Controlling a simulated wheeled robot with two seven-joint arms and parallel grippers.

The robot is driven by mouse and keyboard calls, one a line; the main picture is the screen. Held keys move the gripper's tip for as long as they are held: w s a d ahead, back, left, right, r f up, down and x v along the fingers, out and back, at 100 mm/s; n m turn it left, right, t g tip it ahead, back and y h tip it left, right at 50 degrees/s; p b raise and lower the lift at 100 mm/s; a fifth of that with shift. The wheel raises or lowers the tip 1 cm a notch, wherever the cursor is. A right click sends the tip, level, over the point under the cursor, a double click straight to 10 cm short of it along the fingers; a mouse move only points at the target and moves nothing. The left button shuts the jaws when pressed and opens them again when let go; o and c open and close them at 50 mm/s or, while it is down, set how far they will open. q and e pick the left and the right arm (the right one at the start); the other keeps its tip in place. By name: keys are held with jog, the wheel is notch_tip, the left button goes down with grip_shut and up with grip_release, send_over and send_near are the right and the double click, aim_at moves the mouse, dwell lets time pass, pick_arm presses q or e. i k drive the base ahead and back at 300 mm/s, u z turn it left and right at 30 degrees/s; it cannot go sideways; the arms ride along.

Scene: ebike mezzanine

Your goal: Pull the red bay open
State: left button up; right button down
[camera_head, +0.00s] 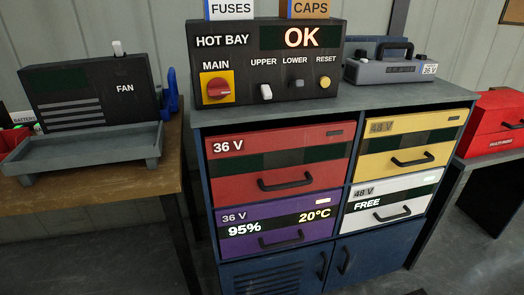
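The red bay (235,179) is the upper left drawer of the dark blue cabinet, marked "36 V". Its front looks shut, level with the cabinet face. Its black bar handle (286,182) sits low on the front, right of the middle. A dark strip with no lit reading runs across it. Neither of my grippers shows in the head view.
A purple bay (245,226) lies below, a yellow bay (402,152) to the right, a white bay (421,192) under that. The "HOT BAY" panel (273,56) reads "OK" on top. A wooden bench (130,190) stands left; floor shows in front.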

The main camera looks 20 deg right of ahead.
aim_at(257, 165)
jog(key=z, duration=0.85)
jog(key=i, duration=0.35)
jog(key=u, duration=0.7)
